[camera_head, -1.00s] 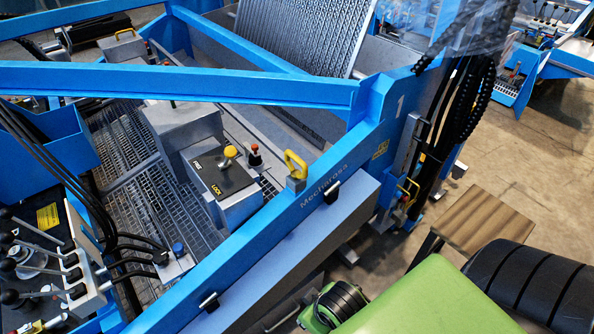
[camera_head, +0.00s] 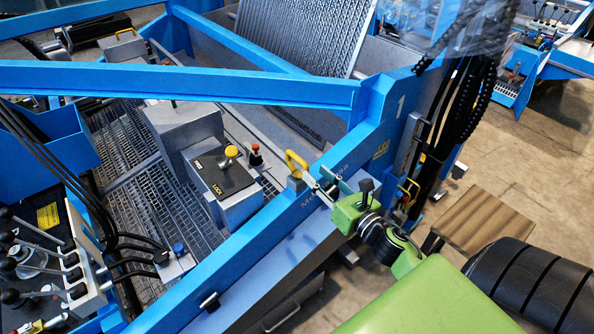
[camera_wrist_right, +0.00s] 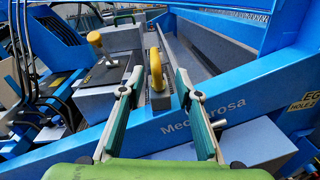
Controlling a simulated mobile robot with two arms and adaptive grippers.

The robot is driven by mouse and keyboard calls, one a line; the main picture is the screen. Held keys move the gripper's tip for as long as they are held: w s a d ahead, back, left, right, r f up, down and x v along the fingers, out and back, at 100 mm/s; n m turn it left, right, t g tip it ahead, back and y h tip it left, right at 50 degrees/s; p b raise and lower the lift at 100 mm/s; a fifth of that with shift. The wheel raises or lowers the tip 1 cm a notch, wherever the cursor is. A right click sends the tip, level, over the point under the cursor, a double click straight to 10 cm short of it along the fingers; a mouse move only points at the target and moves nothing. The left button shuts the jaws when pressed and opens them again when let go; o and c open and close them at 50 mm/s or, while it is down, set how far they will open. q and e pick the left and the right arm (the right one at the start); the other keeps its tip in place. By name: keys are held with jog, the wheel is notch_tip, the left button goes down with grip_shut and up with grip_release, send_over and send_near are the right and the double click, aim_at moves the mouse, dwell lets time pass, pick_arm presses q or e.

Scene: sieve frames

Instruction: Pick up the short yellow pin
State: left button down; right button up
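A yellow pin with a looped handle (camera_head: 296,162) stands upright in a small grey bracket on the blue beam marked "Mechorosa". It also shows in the right wrist view (camera_wrist_right: 155,70), ahead of and between my fingers. My right gripper (camera_head: 324,186) is open and empty, just right of this pin in the head view and apart from it. In the right wrist view its two green-padded fingers (camera_wrist_right: 158,84) are spread wide on either side of the handle. The pin's shaft is hidden in the bracket. My left gripper is not in view.
A lever with a yellow knob (camera_head: 231,152) stands on a box labelled LOCK, left of the pin. A red-and-black knob (camera_head: 255,155) is nearby. Another yellow handle (camera_head: 408,190) hangs by the post at right. A long blue beam (camera_head: 180,82) crosses above the machine.

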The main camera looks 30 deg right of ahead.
aim_at(289, 151)
jog(key=n, duration=0.2)
jog(key=y, duration=0.1)
jog(key=shift+w+a+r+n, duration=0.2)
jog(key=shift+w+a+n, duration=0.05)
jog(key=shift+w+n, duration=0.15)
jog(key=w, duration=1.3)
jog(key=shift+w+a, duration=0.1)
jog(key=shift+a, duration=0.3)
jog(key=shift+r, duration=0.1)
grip_shut()
